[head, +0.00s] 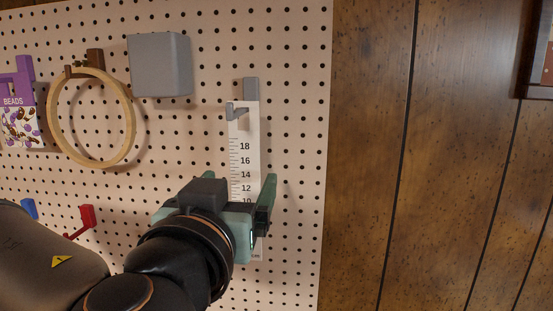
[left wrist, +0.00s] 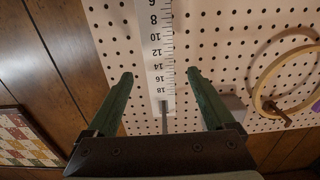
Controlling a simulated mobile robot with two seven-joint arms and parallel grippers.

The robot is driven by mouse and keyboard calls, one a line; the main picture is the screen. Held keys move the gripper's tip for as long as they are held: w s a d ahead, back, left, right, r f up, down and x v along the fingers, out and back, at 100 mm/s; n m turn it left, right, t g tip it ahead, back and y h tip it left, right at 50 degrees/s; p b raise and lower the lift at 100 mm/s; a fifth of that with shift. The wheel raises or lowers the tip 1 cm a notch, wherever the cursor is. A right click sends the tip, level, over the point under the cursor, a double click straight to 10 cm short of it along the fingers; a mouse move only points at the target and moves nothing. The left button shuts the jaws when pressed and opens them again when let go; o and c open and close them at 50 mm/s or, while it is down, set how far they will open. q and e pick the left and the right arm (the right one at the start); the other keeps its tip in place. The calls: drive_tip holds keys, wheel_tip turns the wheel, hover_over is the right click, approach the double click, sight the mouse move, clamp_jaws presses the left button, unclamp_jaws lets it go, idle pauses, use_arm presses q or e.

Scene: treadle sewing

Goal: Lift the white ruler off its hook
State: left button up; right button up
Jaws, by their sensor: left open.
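The white ruler (head: 244,150) hangs upright against the pegboard from a grey hook (head: 237,109), with black numbers and ticks down its face. My left gripper (head: 240,186) is in front of the ruler's lower part and hides some of it. In the left wrist view the ruler (left wrist: 158,55) appears upside down, between the two green fingers of my left gripper (left wrist: 162,80). The fingers are open, with a gap on each side of the ruler, and neither seems to touch it. My right gripper is not in view.
The pegboard (head: 295,140) also holds a wooden embroidery hoop (head: 131,130), a grey box (head: 160,66), a bead packet (head: 20,125), and red (head: 86,217) and blue (head: 29,209) hooks at lower left. The wood-panelled wall (head: 400,180) to the right is bare apart from a frame at upper right.

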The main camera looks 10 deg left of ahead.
sight(245, 157)
use_arm(q)
drive_tip(key=shift+w+p, duration=0.55)
drive_tip(key=shift+w, duration=1.9)
clamp_jaws()
drive_tip(key=shift+r+p, duration=0.4)
drive_tip(key=shift+r, duration=0.7)
